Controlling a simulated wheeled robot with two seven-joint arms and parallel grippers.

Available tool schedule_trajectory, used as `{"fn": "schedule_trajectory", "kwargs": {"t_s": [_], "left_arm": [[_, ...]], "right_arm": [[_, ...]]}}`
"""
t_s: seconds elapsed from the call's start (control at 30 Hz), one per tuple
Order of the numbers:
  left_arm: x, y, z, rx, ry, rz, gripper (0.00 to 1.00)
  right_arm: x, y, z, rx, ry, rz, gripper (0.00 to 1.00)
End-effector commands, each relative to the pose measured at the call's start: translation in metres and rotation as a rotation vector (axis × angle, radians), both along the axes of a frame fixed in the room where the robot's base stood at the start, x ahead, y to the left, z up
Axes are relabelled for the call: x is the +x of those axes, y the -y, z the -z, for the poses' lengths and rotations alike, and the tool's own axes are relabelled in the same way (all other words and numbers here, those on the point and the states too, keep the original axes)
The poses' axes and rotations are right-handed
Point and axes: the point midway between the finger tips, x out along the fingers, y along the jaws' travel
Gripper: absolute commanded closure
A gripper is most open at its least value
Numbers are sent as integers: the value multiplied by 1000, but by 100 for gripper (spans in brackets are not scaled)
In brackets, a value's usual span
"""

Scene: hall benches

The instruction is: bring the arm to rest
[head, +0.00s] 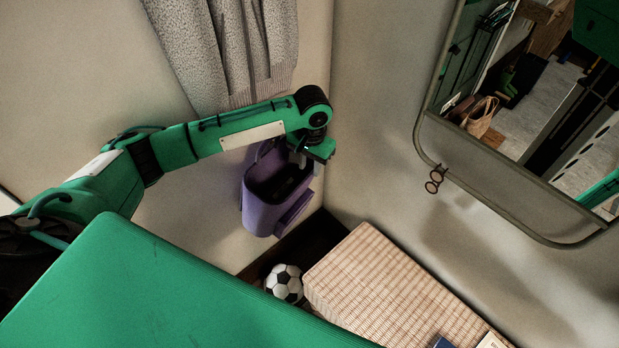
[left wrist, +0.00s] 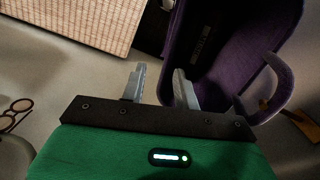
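My left arm (head: 235,135) reaches from the left across the head view, stretched out toward the room corner. My left gripper (head: 299,160) is at its end, above the mouth of a purple bag (head: 262,215) that hangs by the wall. In the left wrist view the two grey fingers of the gripper (left wrist: 160,75) stand apart with nothing between them. The purple bag (left wrist: 255,75) lies beyond the right finger there, with its handle at the right. I cannot tell whether gripper and bag touch. My right gripper is not in view.
A grey knitted garment (head: 230,60) hangs above the arm. A mirror (head: 424,130) is on the right wall, with glasses (head: 434,180) at its frame. A woven-topped bench (head: 375,285) stands below, beside a football (head: 284,283). Books (head: 490,341) lie at the bottom edge.

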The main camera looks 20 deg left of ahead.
Motion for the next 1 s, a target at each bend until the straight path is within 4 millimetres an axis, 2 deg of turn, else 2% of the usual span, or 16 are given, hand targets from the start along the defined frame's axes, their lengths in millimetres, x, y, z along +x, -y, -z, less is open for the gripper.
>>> {"fn": "schedule_trajectory", "kwargs": {"t_s": [0.2, 0.33, 0.5, 0.67, 0.77, 0.87, 1.0], "left_arm": [[1, 1, -44, 0, 5, 1, 69], [0, 2, -59, -1, 4, 0, 69], [0, 1, -67, 1, 2, -1, 69], [-1, 3, -66, -1, 2, 3, 69], [-6, 10, -59, -12, 4, 24, 69], [-17, 25, -44, -36, 14, 68, 69], [-42, 54, -18, -92, 47, 148, 69]], "right_arm": [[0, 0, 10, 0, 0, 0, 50], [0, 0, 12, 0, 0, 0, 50], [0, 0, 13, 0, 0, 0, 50], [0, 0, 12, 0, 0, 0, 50], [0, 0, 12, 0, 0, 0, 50], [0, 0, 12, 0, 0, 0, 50], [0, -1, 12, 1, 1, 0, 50]]}}
